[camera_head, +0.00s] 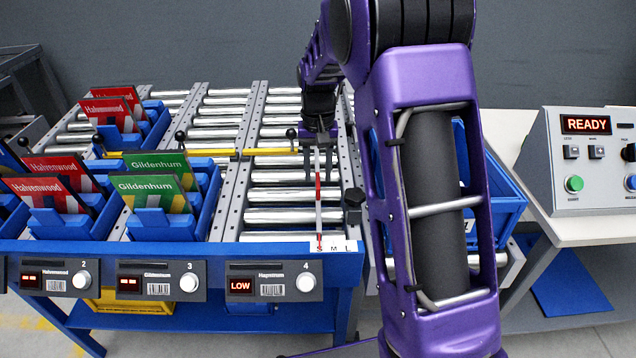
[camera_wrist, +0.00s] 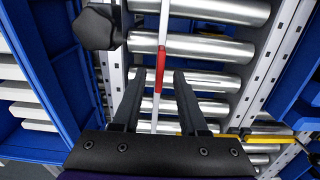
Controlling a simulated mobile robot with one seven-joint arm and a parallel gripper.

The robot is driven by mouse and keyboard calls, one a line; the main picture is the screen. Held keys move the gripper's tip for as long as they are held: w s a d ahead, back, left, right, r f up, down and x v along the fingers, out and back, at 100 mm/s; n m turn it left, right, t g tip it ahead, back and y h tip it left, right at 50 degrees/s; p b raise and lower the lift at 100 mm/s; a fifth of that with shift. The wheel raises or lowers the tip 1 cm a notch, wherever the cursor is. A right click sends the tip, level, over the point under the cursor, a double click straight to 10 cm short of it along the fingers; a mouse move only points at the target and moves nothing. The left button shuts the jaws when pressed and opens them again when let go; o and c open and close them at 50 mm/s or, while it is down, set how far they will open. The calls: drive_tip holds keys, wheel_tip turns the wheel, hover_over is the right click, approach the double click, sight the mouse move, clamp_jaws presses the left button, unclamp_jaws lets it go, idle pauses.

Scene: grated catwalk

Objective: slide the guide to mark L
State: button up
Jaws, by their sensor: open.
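The guide (camera_head: 318,212) is a thin white rod with red bands, lying lengthwise over the rollers of the rightmost lane. Its near end meets a white label strip (camera_head: 334,247) lettered S, M, L, at the S end; M and L lie to its right. My gripper (camera_head: 320,172) is above the far part of the guide, fingers pointing down. In the wrist view the open fingers (camera_wrist: 158,82) stand either side of the guide (camera_wrist: 162,40), with a gap on both sides. A black knob (camera_head: 353,198) stands right of the guide; it also shows in the wrist view (camera_wrist: 97,27).
A yellow bar (camera_head: 215,152) crosses the lanes behind. Blue bins with red Halvenwood and green Gildenhum cards (camera_head: 150,190) fill lanes to the left. The lane 4 display (camera_head: 241,286) reads LOW. A control box (camera_head: 590,160) reading READY stands at right.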

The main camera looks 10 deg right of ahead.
drive_tip(key=shift+f, duration=1.35)
clamp_jaws()
idle(0.4)
